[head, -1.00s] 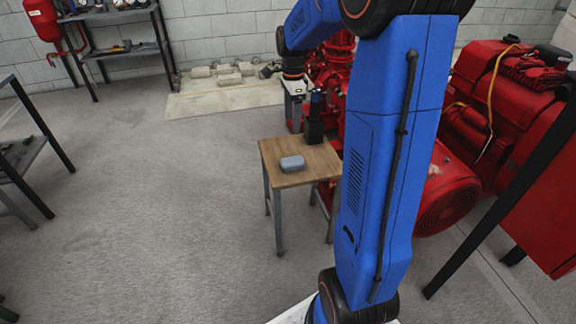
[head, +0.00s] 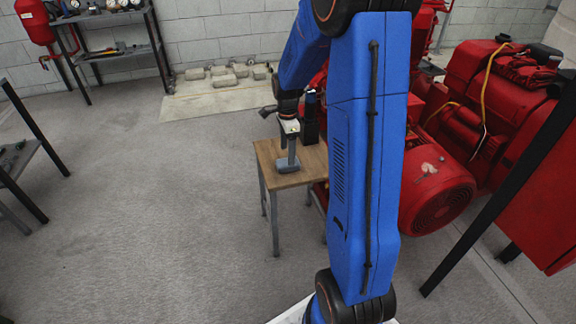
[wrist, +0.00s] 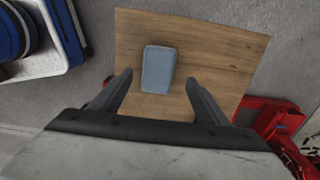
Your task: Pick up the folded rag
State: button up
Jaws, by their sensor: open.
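The folded rag (head: 287,166) is a small grey-blue pad lying on a small wooden table (head: 272,183). In the wrist view the rag (wrist: 158,68) lies flat on the table top (wrist: 215,55), ahead of the fingertips and slightly left of the middle between them. My gripper (head: 290,158) is above the table, and in the head view its finger partly covers the rag. In the wrist view my gripper (wrist: 160,80) is open, with its two fingers apart and nothing between them. I cannot tell the exact height of the fingertips above the rag.
A dark upright object (head: 309,120) stands at the back of the table. Red pump machinery (head: 440,190) is close on the right. Shelves (head: 115,50) stand at the back left. The floor (head: 150,220) left of the table is clear.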

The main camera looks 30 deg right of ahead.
notch_tip(320, 180, down, 4)
jog(key=shift+s, duration=0.15)
jog(key=c, duration=1.1)
jog(key=shift+c, duration=0.2)
jog(key=shift+r, duration=0.1)
notch_tip(320, 180, up, 10)
